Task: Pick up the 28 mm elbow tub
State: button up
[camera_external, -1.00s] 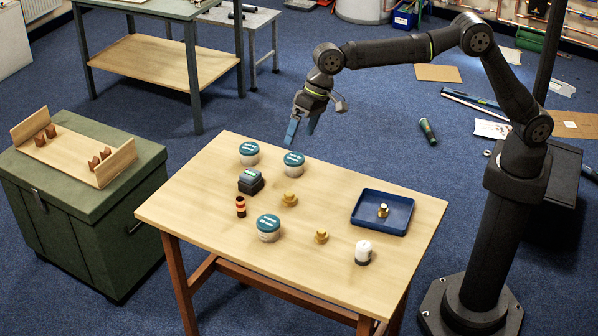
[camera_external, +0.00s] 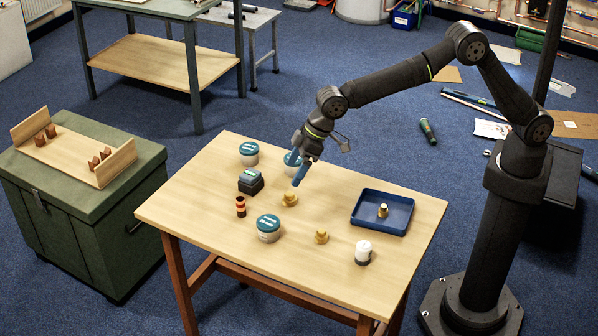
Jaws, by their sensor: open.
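Three white tubs with teal lids stand on the wooden table: one at the back left (camera_external: 249,154), one at the back middle (camera_external: 290,163), and one at the front (camera_external: 268,229). Their labels are too small to read, so I cannot tell which is the 28 mm elbow tub. My gripper (camera_external: 298,181) points down over the table with its blue fingers apart and nothing between them. It overlaps the right side of the back middle tub in the picture and partly hides it. I cannot tell its exact height or whether it touches that tub.
Brass fittings (camera_external: 289,200) (camera_external: 321,237) stand near my gripper and toward the front. A blue tray (camera_external: 402,228) holds another. A dark box (camera_external: 251,182), a striped cylinder (camera_external: 240,206) and a white cylinder (camera_external: 363,252) stand around.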

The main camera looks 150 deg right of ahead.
aim_at(268, 222)
jog(key=w+d+f, duration=0.2)
jog(key=f, duration=0.4)
jog(key=w+d+f+n, duration=0.1)
jog(key=w+f, duration=0.1)
jog(key=f, duration=0.4)
jog(key=w+d+f+n, duration=0.1)
jog(key=w+d+f, duration=0.1)
jog(key=f, duration=0.4)
jog(key=shift+w+d, duration=0.3)
jog(key=c, duration=1.4)
jog(key=shift+o, duration=0.2)
jog(key=shift+r, duration=0.1)
